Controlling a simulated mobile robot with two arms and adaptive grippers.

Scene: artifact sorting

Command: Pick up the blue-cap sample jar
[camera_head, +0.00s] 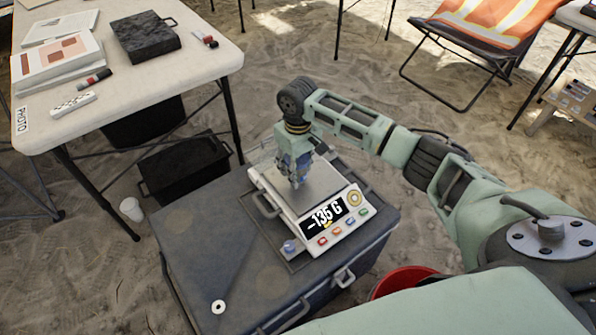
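My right gripper (296,182) comes in from the right and points down over the plate of a digital scale (300,190). Its fingers look close together and bluish, but the view is too small to tell whether they hold something. The scale's display reads "-135 G". My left gripper is not in view.
The scale sits on a dark case (205,240) with metal handles; a white ring (218,307) lies on its lid. A white table (215,65) with papers and a black box (145,38) stands at upper left. A red bucket (402,280) is right of the case.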

